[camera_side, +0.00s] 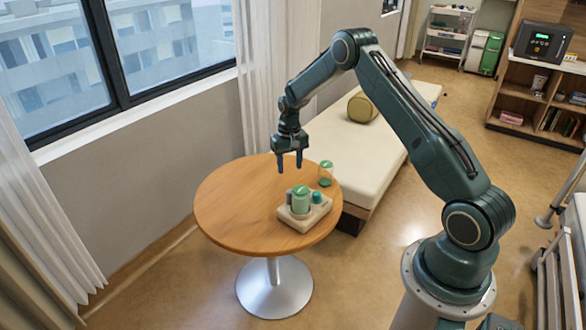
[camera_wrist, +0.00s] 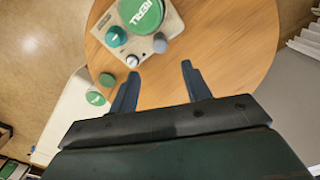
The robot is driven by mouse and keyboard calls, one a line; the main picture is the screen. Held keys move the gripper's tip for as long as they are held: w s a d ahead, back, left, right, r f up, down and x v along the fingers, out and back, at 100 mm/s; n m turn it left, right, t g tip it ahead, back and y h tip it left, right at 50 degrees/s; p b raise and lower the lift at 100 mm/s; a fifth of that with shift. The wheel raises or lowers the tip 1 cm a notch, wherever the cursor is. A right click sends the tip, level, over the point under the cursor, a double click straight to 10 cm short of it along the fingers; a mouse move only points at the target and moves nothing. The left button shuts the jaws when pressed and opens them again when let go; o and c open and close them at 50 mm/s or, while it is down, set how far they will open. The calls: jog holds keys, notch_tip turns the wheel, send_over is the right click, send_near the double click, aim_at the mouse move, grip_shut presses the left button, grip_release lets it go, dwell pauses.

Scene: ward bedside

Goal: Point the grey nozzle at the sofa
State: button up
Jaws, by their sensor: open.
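A small grey piece (camera_wrist: 160,42), probably the nozzle, sits at the edge of a beige tray (camera_wrist: 172,22) in the wrist view, beside a white knob (camera_wrist: 132,60). Which way it points is too small to tell. In the side view the tray (camera_side: 293,222) carries a green canister (camera_side: 300,202) and a teal knob (camera_side: 317,197). The sofa (camera_side: 352,152) is a long cream daybed behind the table; it also shows in the wrist view (camera_wrist: 66,122) at lower left. My gripper (camera_side: 290,168) is open and empty above the table, pointing down, its fingertips apart from everything.
The round wooden table (camera_side: 232,208) has free room on its left. A clear jar with a green lid (camera_side: 326,170) stands near the table's sofa-side edge. A rolled olive bolster (camera_side: 362,107) lies on the sofa. A shelf (camera_side: 519,100) with a black device stands at far right.

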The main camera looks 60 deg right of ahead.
aim_at(290, 191)
notch_tip(290, 191, down, 12)
jog(key=shift+f, duration=0.15)
dwell(0.5)
jog(key=shift+c, duration=0.5)
jog(key=c, duration=0.9)
jog(key=shift+m, duration=1.5)
jog(key=o, duration=1)
